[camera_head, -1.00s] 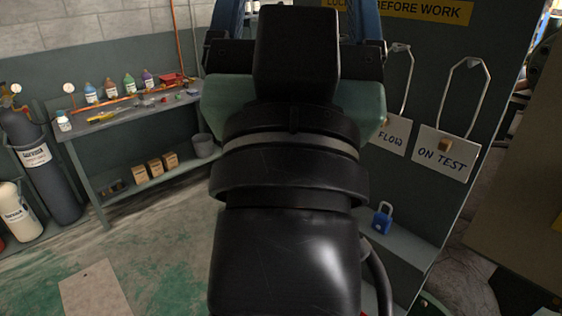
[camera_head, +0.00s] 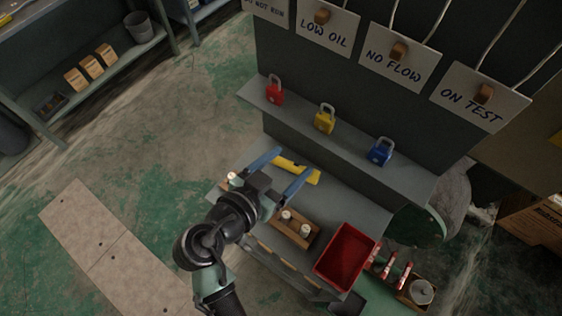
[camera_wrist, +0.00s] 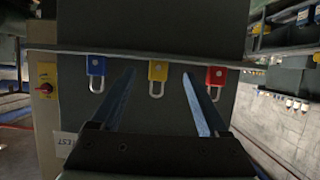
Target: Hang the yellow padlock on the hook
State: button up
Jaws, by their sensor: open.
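The yellow padlock (camera_head: 325,122) stands upright on a narrow grey shelf (camera_head: 410,178), between a red padlock (camera_head: 274,95) and a blue padlock (camera_head: 380,152). My gripper (camera_head: 295,160) is open and empty, apart from the padlocks, with its blue fingers pointing toward the shelf. In the wrist view the scene is upside down; the yellow padlock (camera_wrist: 157,76) shows between the fingertips, its shackle pointing down. Brown pegs (camera_head: 398,51) stick out from the tags on the board above the shelf. I cannot tell which fitting is the hook.
A lower bench holds a yellow tool (camera_head: 297,168), a wooden tray (camera_head: 293,230) and a red bin (camera_head: 345,256). Signs, including "NO FLOW" (camera_head: 392,68), hang on wires above the shelf. Open floor (camera_head: 170,170) lies to the left.

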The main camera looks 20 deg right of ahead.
aim_at(322, 123)
jog(key=w+d, duration=0.2)
jog(key=d, duration=0.1)
jog(key=w+d, duration=0.2)
jog(key=d, duration=0.1)
jog(key=w+d+b, duration=0.1)
jog(key=w+d, duration=0.2)
jog(key=shift+r, duration=0.1)
jog(key=c, duration=1.1)
jog(key=shift+r+p, duration=0.5)
jog(key=shift+r, duration=0.35)
jog(key=shift+c, duration=0.3)
jog(key=s+a, duration=0.5)
jog(key=a, duration=0.1)
jog(key=shift+a+b, duration=0.3)
jog(key=shift+s, duration=0.1)
